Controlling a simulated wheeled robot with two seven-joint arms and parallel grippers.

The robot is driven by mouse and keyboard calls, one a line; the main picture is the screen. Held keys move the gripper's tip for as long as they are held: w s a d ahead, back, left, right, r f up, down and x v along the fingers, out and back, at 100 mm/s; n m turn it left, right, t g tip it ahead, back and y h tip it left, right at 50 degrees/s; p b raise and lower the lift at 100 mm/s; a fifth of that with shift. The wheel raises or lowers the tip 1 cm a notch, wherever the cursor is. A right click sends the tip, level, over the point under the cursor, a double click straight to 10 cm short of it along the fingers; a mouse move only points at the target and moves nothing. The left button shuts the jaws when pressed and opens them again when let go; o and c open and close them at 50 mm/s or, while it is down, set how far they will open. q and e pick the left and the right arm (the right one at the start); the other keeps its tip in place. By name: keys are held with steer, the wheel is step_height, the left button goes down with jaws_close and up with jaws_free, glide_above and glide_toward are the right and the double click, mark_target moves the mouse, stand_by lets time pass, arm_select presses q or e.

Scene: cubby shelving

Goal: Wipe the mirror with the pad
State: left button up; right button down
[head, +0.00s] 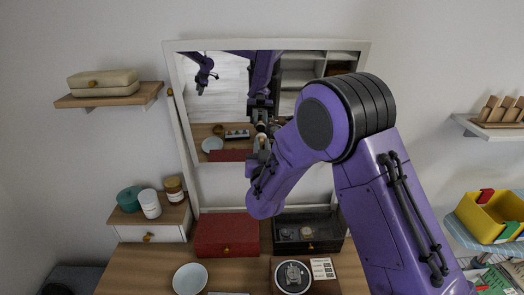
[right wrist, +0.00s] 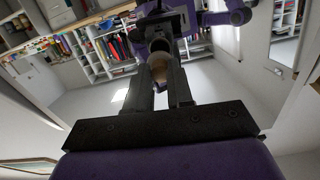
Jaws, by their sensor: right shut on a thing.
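The mirror (head: 222,105) stands on the dresser in a white frame, its glass reflecting the room and my arms. My right gripper (head: 262,144) is in front of the lower middle of the glass, with its reflection facing it. It is shut on a small beige pad (head: 263,141), mostly hidden by the fingers. In the right wrist view the pad (right wrist: 158,68) shows between the two dark fingers, close to the reflected gripper. I cannot tell whether the pad touches the glass. My left gripper is not directly in view; a purple arm shows reflected at the mirror's upper left.
Below the mirror are a red box (head: 227,236), a dark glass-topped case (head: 308,233), a white bowl (head: 190,279) and a watch box (head: 293,277). Jars (head: 150,204) stand on a small drawer unit at left. Shelves flank the mirror; a yellow bin (head: 490,216) is at right.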

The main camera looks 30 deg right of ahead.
steer(key=shift+w, duration=0.15)
steer(key=shift+x, duration=0.9)
stand_by(0.4)
steer(key=shift+s+d, duration=0.55)
steer(key=shift+d, duration=0.25)
steer(key=shift+s+d, duration=0.55)
steer(key=shift+d, duration=0.25)
steer(key=shift+s+d, duration=0.1)
steer(key=shift+w+a+r, duration=0.1)
steer(key=shift+w+a, duration=0.5)
steer(key=shift+a, duration=0.25)
steer(key=shift+w+a+r, duration=0.1)
steer(key=shift+w+a, duration=0.5)
steer(key=shift+a, duration=0.2)
